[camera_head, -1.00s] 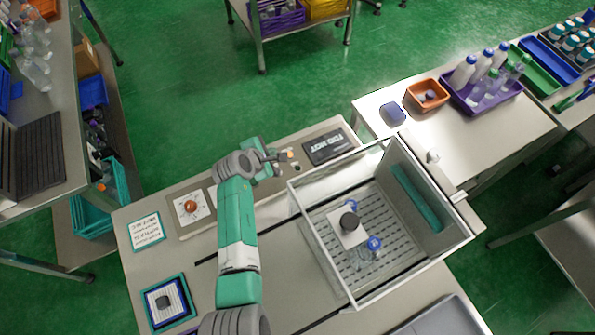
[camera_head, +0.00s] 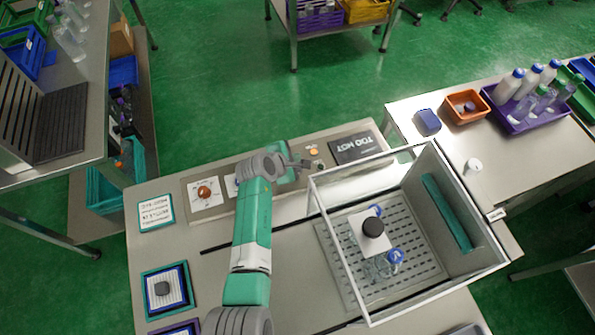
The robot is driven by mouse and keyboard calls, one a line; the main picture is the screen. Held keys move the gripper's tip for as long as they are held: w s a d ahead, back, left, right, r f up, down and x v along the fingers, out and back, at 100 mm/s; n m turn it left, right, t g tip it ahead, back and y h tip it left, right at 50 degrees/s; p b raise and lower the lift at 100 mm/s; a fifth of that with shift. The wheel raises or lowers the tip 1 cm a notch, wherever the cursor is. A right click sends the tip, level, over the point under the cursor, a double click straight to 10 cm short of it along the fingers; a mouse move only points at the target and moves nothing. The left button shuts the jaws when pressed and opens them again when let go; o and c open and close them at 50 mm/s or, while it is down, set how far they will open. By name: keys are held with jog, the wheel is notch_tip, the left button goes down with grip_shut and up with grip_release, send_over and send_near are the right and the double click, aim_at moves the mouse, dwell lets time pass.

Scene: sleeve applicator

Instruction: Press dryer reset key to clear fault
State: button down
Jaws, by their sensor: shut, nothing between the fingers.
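The control panel (camera_head: 228,208) runs along the far edge of the bench. On it are a dark display (camera_head: 354,147) with white letters that seem to read "TOO HOT", a small orange round key (camera_head: 314,152), and an orange-red knob (camera_head: 203,191) on a white dial plate. My gripper (camera_head: 304,163) is shut and empty, just left of and below the orange key in the picture. A small dark part (camera_head: 318,164) shows beside the fingertips. No label on the key is legible, and I cannot tell the fingertips' height above the panel.
A clear-walled chamber (camera_head: 440,150) with a slotted floor stands right of my arm, holding bottles and a black-topped white block. A label card (camera_head: 155,212) and framed pads (camera_head: 165,290) lie at left. Orange (camera_head: 466,107) and purple (camera_head: 530,118) trays stand on the right bench.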

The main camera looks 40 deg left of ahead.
jog(key=shift+f+b, duration=0.45)
jog(key=shift+f, duration=0.75)
dwell(1.0)
jog(key=shift+f, duration=0.4)
jog(key=shift+f+b, duration=0.45)
jog(key=shift+b, duration=0.1)
jog(key=shift+r, duration=0.1)
dwell(0.5)
jog(key=shift+r+p, duration=0.75)
jog(key=shift+p, duration=0.15)
notch_tip(320, 180, up, 5)
jog(key=p, duration=0.5)
jog(key=shift+r, duration=0.15)
